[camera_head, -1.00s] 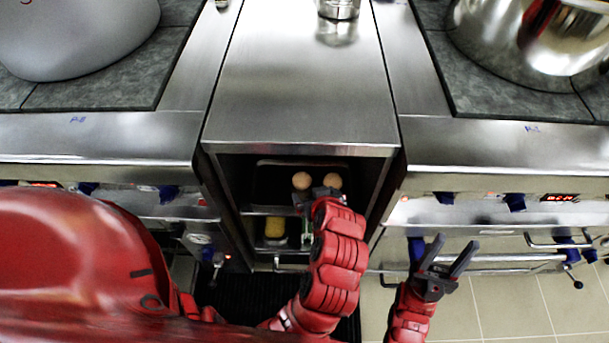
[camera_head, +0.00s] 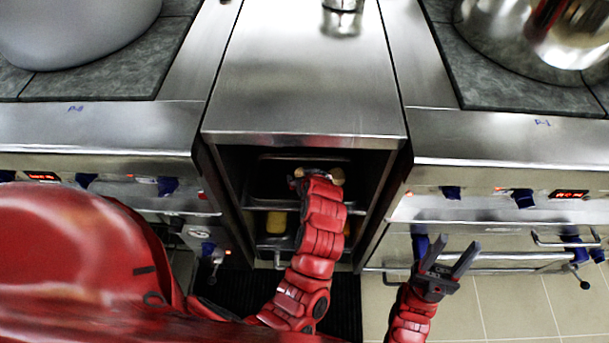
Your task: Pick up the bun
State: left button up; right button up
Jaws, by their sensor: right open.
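Two round tan buns sit on the dark tray (camera_head: 265,180) on the upper shelf inside the open cabinet. The right bun (camera_head: 338,176) shows partly beside my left gripper (camera_head: 318,176). Only a small part of the left bun (camera_head: 299,172) shows. My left arm reaches up into the cabinet, and its wrist covers most of the gripper and the space between the buns. I cannot tell whether its fingers are open or touch a bun. My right gripper (camera_head: 457,244) is open and empty, outside the cabinet at the right.
A lower shelf holds a yellow item (camera_head: 277,221). The cabinet's steel top (camera_head: 305,90) lies close above the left gripper, and its side walls flank the arm. Stoves with blue knobs stand on both sides. A grey pot (camera_head: 75,30) and a shiny pot (camera_head: 500,35) stand on them.

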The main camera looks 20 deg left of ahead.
pick_arm(q)
jog(key=shift+f, duration=0.1)
jog(key=c, duration=1.4)
jog(key=shift+o, duration=0.2)
